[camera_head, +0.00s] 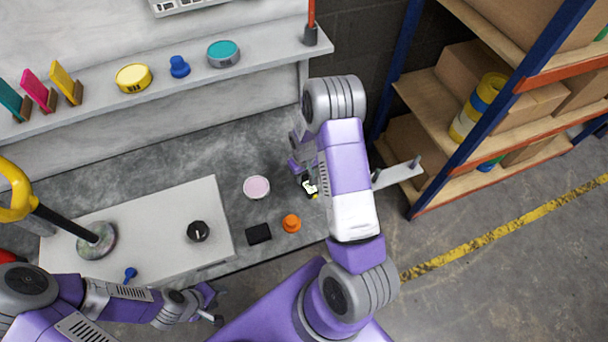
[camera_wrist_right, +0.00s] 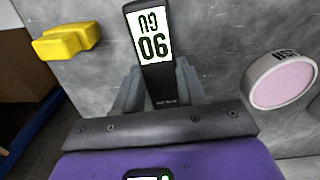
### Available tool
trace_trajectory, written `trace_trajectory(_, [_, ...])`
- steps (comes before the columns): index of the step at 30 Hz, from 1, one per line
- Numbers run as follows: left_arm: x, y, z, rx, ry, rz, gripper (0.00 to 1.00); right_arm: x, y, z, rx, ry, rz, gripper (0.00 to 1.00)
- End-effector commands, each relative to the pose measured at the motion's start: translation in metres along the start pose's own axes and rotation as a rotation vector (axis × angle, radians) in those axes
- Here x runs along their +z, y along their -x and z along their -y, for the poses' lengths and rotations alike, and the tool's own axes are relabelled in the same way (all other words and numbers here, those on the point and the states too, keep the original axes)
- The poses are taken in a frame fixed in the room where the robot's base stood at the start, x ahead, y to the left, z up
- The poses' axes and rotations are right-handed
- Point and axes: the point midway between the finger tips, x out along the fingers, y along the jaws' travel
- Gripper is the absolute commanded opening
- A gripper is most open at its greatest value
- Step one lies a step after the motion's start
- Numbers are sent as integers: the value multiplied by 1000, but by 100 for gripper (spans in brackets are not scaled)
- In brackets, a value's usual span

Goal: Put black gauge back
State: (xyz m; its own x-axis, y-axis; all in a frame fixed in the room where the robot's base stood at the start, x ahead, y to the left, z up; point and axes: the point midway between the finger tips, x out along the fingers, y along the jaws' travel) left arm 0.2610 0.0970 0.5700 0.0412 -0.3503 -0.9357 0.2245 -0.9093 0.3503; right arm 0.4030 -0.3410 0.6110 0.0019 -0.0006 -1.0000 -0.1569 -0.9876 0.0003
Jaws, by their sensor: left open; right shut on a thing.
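The black gauge (camera_wrist_right: 153,50) is a slim black piece with a white label. My right gripper (camera_wrist_right: 158,88) is shut on its lower end in the right wrist view. In the head view the gauge (camera_head: 309,187) is partly hidden by my right arm, above the grey bench at its right end. I cannot tell whether it touches the bench. My left gripper (camera_head: 212,304) is open and empty near the bench's front edge. Teal (camera_head: 12,101), magenta (camera_head: 38,91) and yellow (camera_head: 66,83) upright pieces stand in slotted blocks on the shelf at left.
A pink-topped tin (camera_head: 257,187), black block (camera_head: 258,234) and orange knob (camera_head: 291,223) sit on the grey bench. A pale board (camera_head: 150,220) carries a black knob (camera_head: 197,231). Yellow (camera_head: 134,78) and teal (camera_head: 223,54) tins and a blue knob (camera_head: 179,67) line the shelf.

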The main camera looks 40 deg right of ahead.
Motion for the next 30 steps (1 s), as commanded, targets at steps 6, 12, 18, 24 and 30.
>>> trace_trajectory(6, [0,-4,2,0,0,0,43,0,-5,0,0,0,-1,4])
trace_trajectory(12, [0,-7,3,0,0,0,43,0,-9,0,0,0,-1,4])
trace_trajectory(18, [0,-7,3,0,0,0,43,0,-10,0,0,0,-1,57])
trace_trajectory(24, [0,-7,3,0,0,0,43,0,-10,0,0,0,0,70])
trace_trajectory(30, [0,-6,2,0,0,0,43,0,-7,0,0,0,0,70])
